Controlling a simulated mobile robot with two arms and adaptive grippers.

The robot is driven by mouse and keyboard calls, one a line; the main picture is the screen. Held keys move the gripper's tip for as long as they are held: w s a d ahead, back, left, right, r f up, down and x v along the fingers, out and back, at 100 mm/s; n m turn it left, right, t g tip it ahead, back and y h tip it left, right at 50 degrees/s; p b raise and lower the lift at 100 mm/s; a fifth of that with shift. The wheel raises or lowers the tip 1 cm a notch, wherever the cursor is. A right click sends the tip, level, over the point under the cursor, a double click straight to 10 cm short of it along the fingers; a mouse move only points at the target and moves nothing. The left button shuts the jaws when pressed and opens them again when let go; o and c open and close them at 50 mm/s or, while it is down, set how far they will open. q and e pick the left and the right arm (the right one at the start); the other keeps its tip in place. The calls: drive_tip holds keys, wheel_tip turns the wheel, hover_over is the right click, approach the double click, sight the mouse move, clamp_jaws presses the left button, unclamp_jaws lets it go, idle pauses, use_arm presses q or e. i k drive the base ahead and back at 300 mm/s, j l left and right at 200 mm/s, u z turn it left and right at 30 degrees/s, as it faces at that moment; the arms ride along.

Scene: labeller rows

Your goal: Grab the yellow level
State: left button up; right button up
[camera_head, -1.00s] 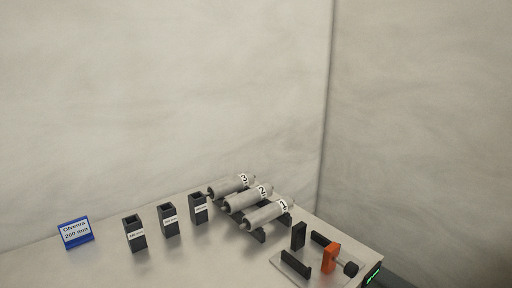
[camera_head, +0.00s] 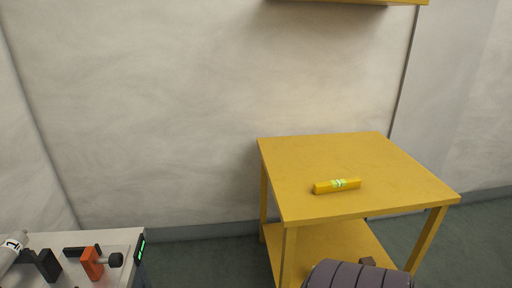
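The yellow level (camera_head: 325,187) is a short bar with pale green vials at its middle. Neither of my grippers shows in the head view.
A grey bench (camera_head: 125,240) at the lower left carries an orange clamp (camera_head: 92,264), black blocks and part of a numbered roller (camera_head: 10,254). A dark ribbed rounded object (camera_head: 358,276) is at the bottom, before the table. A yellow shelf (camera_head: 390,2) hangs above. Floor separates bench and table.

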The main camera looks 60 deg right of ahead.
sight(335, 186)
drive_tip(key=k+z, duration=0.3)
drive_tip(key=k+l+z, duration=0.3)
drive_tip(key=j+z, duration=0.1)
drive_tip(key=z, duration=1.55)
drive_tip(key=i+j+u, duration=0.1)
drive_tip(key=i+j, duration=0.05)
drive_tip(key=i, duration=0.05)
